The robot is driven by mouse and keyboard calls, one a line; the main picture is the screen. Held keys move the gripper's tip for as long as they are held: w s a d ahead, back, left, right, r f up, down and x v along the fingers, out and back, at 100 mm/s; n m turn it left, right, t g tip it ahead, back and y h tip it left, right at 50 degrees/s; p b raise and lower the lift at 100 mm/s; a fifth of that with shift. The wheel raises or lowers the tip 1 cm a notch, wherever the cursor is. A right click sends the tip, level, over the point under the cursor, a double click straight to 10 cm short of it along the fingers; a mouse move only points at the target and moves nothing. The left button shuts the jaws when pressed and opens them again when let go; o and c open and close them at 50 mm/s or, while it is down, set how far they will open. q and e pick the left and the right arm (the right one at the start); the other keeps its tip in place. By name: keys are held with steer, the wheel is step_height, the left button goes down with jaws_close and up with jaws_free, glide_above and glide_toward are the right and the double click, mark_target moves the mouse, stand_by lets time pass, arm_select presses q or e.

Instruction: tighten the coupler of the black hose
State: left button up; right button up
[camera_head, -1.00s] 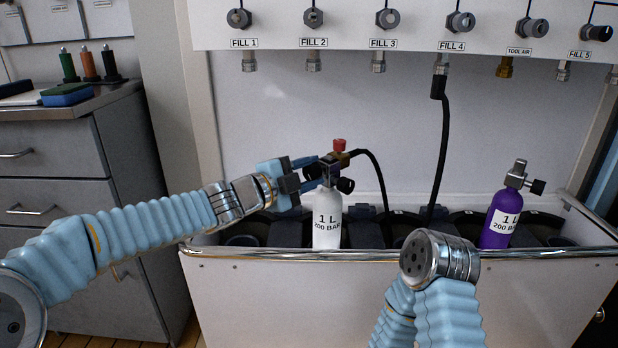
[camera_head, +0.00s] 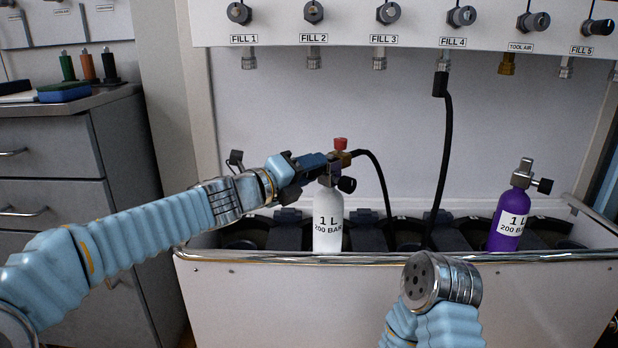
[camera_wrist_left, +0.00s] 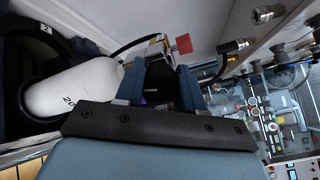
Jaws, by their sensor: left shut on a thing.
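A white 1 L cylinder (camera_head: 327,222) stands upright in the trough; it lies at the left of the left wrist view (camera_wrist_left: 75,90). On its valve sits a brass coupler (camera_head: 342,158) with a red cap (camera_head: 340,143), and a black hose (camera_head: 380,180) runs from it. The red cap also shows in the left wrist view (camera_wrist_left: 184,43). My left gripper (camera_head: 322,166) is at the left side of the valve. Its fingers (camera_wrist_left: 160,88) are shut on a black knob (camera_wrist_left: 159,78), mostly hidden between them; whether it belongs to coupler or valve is unclear.
A black hose (camera_head: 445,150) hangs from FILL 4 into the trough. A purple cylinder (camera_head: 508,222) leans at the right. The trough's metal rail (camera_head: 400,257) runs along the front. My right arm's bare end (camera_head: 440,280) is before it. A grey cabinet (camera_head: 50,180) stands left.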

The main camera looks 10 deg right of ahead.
arm_select(q)
steer(key=m+b, duration=0.2)
steer(key=m, duration=0.1)
steer(key=shift+f+m, duration=0.15)
steer(key=shift+m, duration=0.15)
steer(key=m+b, duration=0.1)
steer(key=m, duration=0.2)
steer(key=shift+s+m+b, duration=0.1)
steer(key=shift+m+b, duration=0.2)
steer(key=shift+b, duration=0.1)
steer(key=m, duration=0.2)
steer(key=shift+m+b, duration=0.3)
steer(key=shift+b, duration=0.05)
steer(key=shift+d+m+h, duration=0.1)
steer(key=shift+m+h, duration=0.2)
steer(key=shift+m, duration=1.2)
steer(key=o, duration=1)
steer(key=shift+r, duration=0.2)
